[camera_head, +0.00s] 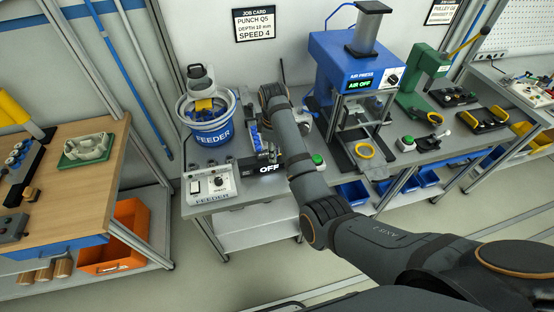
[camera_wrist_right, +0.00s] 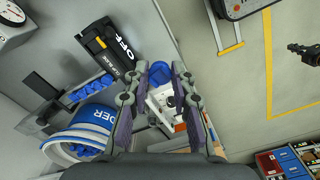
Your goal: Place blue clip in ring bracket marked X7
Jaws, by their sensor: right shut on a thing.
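In the right wrist view my right gripper (camera_wrist_right: 160,72) is shut on a blue clip (camera_wrist_right: 160,75), which sits between the fingertips. In the head view my right arm reaches over the feeder bench, and the gripper is mostly hidden behind its own links near the black OFF unit, so the clip cannot be made out there. Blue parts (camera_wrist_right: 90,90) line the feeder track in the wrist view. No ring bracket with a readable X7 mark shows in either view. My left gripper is not in view.
The feeder bowl (camera_head: 211,130) and its control box (camera_head: 209,186) stand left of the arm. A blue air press (camera_head: 340,60) and green press (camera_head: 425,75) stand to the right. A wooden table (camera_head: 95,185) with a green tray (camera_head: 87,157) is at the left, beyond a floor gap.

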